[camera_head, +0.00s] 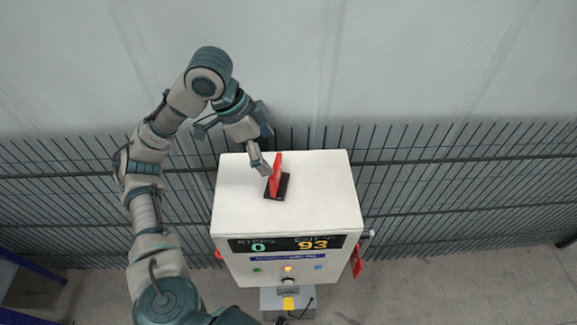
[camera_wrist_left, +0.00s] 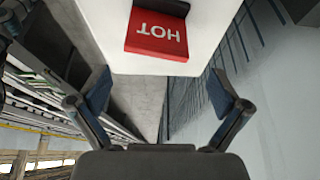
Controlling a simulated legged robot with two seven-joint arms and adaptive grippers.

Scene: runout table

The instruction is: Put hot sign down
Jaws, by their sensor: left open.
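The red hot sign (camera_head: 276,174) stands upright on its black base (camera_head: 284,187) on top of a white cabinet (camera_head: 315,190). In the left wrist view the sign (camera_wrist_left: 157,38) shows its red face with the word HOT, upside down, near the top edge. My left gripper (camera_head: 262,148) is at the back of the cabinet, just behind and left of the sign. In the left wrist view its two fingers (camera_wrist_left: 160,92) are spread wide with nothing between them. The sign lies beyond the fingertips there. My right gripper is in neither view.
The cabinet front has a display (camera_head: 295,244) reading 0 and 93, with small lights below. Red parts hang at the cabinet's sides, one at the right (camera_head: 356,262). A dark wire fence (camera_head: 430,185) runs behind. The cabinet top is otherwise clear.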

